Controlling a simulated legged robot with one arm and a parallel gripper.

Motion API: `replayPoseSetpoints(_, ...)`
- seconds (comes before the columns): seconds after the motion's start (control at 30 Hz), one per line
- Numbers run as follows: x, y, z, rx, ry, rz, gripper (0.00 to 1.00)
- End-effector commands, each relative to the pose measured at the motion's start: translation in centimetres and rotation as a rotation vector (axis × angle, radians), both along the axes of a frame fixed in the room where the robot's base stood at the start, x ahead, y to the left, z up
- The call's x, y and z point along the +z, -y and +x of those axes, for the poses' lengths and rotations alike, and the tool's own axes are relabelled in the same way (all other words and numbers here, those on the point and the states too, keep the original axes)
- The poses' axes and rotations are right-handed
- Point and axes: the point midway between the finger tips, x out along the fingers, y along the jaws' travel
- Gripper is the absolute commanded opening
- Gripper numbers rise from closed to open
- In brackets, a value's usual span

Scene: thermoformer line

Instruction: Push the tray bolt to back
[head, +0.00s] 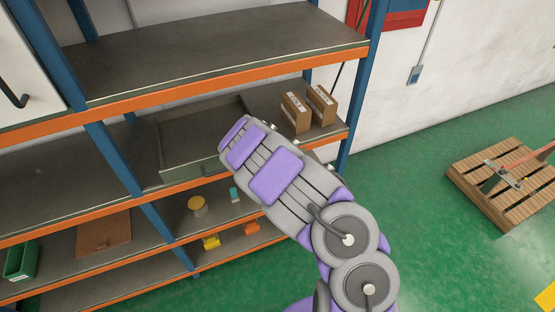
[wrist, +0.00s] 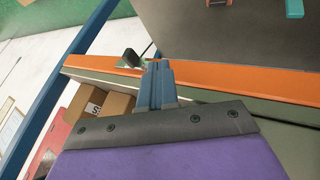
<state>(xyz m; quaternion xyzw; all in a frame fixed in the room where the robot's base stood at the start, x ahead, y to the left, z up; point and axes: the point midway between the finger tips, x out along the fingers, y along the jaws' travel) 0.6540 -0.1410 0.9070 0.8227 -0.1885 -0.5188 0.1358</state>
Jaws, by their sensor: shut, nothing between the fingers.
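The tray (head: 187,170) is a grey-green, open-topped box on the middle shelf in the head view, left of my arm. My arm reaches over its right end and hides my gripper there. In the wrist view my gripper (wrist: 157,66) is shut and empty, its blue-grey fingertips over the orange shelf beam. A small dark fitting (wrist: 130,60) with a thin black rod shows just left of the fingertips; I cannot tell whether it is the tray bolt or whether the fingers touch it. No bolt can be made out in the head view.
Two cardboard boxes (head: 295,112) stand right of the tray; one box (wrist: 92,104) shows beside my gripper. An orange beam (head: 205,182) edges the shelf and a blue post (head: 361,95) stands at right. Lower shelves hold a yellow cylinder (head: 197,206). A pallet (head: 500,180) lies on the floor.

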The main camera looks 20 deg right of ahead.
Motion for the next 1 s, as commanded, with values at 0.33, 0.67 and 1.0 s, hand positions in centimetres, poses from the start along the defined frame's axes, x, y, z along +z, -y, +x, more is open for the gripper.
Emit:
replayPoseSetpoints(0.33, -2.9, 3.7, 1.4, -0.002, 0.0, 0.0, 0.0)
replayPoseSetpoints(0.67, -2.8, 5.7, 1.4, 0.001, 0.0, 0.0, 0.0)
replayPoseSetpoints(1.0, -2.8, 5.8, 1.5, -0.001, 0.0, -0.002, 0.0)
